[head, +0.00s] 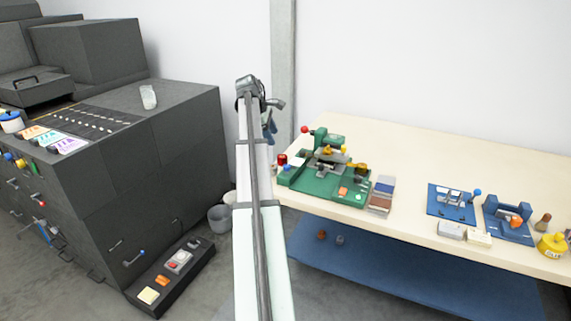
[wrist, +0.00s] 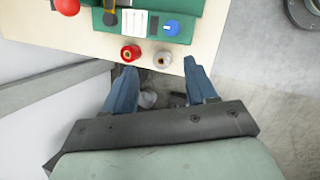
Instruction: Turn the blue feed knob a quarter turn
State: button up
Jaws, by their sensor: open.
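The blue knob (wrist: 171,27) sits on the green machine's near face in the wrist view, with a white pointer mark or panel beside it. The green machine (head: 322,189) stands at the left end of the cream bench. My gripper (wrist: 158,75) is open, its two blue fingers apart and empty, with the knob beyond the fingertips and not touched. In the head view my gripper (head: 269,128) hangs at the arm's end, left of the machine and bench.
A red-topped spool (wrist: 130,53) and a pale metal one (wrist: 162,60) stand at the bench edge, close to the fingertips. A red ball (wrist: 67,5) is at upper left. Blue fixtures (head: 451,214) stand at the bench's right. A dark cabinet (head: 188,130) is on the left.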

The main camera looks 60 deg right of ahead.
aim_at(287, 165)
jog(key=s+d+f+n, duration=0.1)
jog(key=f+n, duration=0.1)
jog(key=f, duration=0.2)
jog(key=s+f+n, duration=0.2)
jog(key=f, duration=0.2)
jog(key=s+d+f+n, duration=0.1)
jog(key=f, duration=0.4)
jog(key=shift+s+d+n+g+y, duration=0.3)
jog(key=shift+s+n, duration=0.05)
jog(key=shift+n, duration=0.05)
jog(key=shift+c, duration=0.2)
jog(key=c, duration=1)
jog(key=shift+m, duration=0.3)
